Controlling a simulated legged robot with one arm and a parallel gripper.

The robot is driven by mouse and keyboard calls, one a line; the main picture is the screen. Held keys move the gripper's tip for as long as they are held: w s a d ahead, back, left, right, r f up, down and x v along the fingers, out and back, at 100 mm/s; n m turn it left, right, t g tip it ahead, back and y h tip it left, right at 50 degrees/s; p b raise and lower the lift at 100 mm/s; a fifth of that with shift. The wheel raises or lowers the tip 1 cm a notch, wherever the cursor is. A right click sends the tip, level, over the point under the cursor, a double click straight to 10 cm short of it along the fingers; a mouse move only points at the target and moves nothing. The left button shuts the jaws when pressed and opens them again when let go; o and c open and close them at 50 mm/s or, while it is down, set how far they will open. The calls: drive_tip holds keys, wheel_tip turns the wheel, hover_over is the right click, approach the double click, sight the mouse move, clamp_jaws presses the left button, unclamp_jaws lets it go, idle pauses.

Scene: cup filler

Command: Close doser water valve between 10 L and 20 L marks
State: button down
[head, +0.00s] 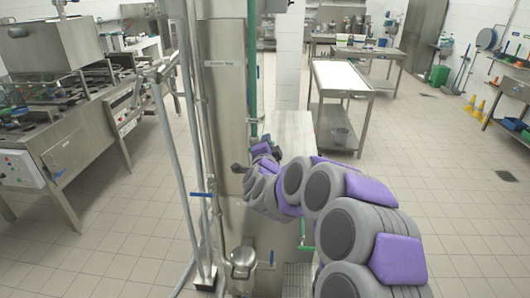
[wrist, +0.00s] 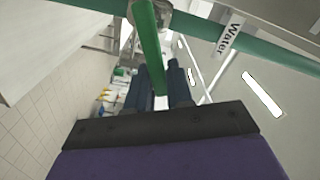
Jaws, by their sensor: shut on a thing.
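In the wrist view a green valve handle (wrist: 150,45) runs down from a metal valve body (wrist: 150,12) on a green pipe (wrist: 230,42). The pipe carries a white "Water" label (wrist: 230,33). My gripper (wrist: 158,78) has its two dark fingers on either side of the handle and is shut on it. In the head view my gripper (head: 262,150) is at the green vertical pipe (head: 253,95) beside the tall steel column (head: 222,110). The handle is hidden there by my arm. The 10 L and 20 L marks cannot be made out.
A steel cooking unit (head: 70,130) stands at the left. A grey upright pipe (head: 175,160) is in front of the column. A steel table (head: 342,80) stands behind to the right.

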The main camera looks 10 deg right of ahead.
drive_tip(key=shift+d+f+m+b, duration=0.15)
drive_tip(key=shift+f+m+b, duration=0.55)
drive_tip(key=shift+m+b, duration=0.55)
drive_tip(key=shift+d+f+m+b, duration=0.1)
drive_tip(key=shift+f+m+b, duration=0.55)
drive_tip(key=shift+m+b, duration=0.6)
drive_tip(key=shift+f, duration=0.1)
drive_tip(key=c, duration=1.1)
unclamp_jaws()
drive_tip(key=b+v, duration=0.4)
drive_tip(key=v, duration=1.3)
drive_tip(key=shift+s, duration=0.15)
